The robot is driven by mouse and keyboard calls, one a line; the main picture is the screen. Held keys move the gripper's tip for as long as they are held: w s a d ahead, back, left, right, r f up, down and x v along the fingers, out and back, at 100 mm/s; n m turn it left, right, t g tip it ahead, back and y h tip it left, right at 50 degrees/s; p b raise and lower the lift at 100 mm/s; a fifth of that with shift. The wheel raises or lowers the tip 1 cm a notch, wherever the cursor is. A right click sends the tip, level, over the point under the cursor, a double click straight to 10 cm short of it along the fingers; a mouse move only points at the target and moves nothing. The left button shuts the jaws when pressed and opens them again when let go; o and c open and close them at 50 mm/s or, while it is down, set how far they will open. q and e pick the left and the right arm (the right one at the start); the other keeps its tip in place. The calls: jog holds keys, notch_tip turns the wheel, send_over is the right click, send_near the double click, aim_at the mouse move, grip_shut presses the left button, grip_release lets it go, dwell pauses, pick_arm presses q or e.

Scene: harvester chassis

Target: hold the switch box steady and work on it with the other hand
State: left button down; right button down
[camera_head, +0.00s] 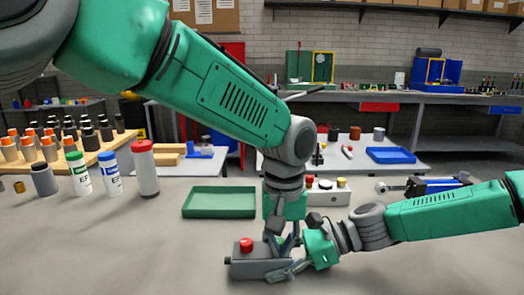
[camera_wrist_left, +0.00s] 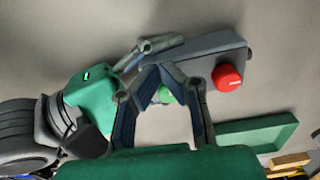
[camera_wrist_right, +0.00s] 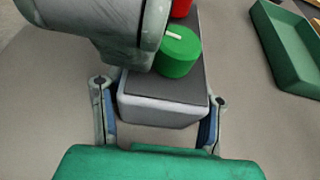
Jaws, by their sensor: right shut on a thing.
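The grey switch box (camera_head: 250,268) lies on the table in the head view, with a red button (camera_head: 246,244) near its left end. Its green knob (camera_wrist_right: 177,50) with a pale pointer mark shows in the right wrist view. My right gripper (camera_wrist_right: 160,115) is shut on the near end of the box, one finger along each side. My left gripper (camera_wrist_left: 162,72) comes down from above at the green knob, which shows between its fingers in the left wrist view. Its fingertips are close together, but whether they grip the knob is unclear. The left arm hides part of the box.
A green tray (camera_head: 220,203) lies behind the box. A second box with buttons (camera_head: 327,193) stands behind my grippers. Bottles (camera_head: 145,168) and a wooden rack (camera_head: 90,150) stand at the left. The front left of the table is clear.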

pick_arm(q)
jog(key=shift+d, duration=0.1)
pick_arm(e)
jog(key=shift+s+a, duration=0.1)
jog(key=shift+s, duration=0.05)
pick_arm(q)
jog(key=shift+s, duration=0.25)
jog(key=shift+d+r, duration=0.1)
jog(key=shift+r, duration=0.1)
notch_tip(320, 180, up, 6)
jog(key=shift+s+f, duration=0.1)
jog(key=shift+f, duration=0.05)
dwell(0.4)
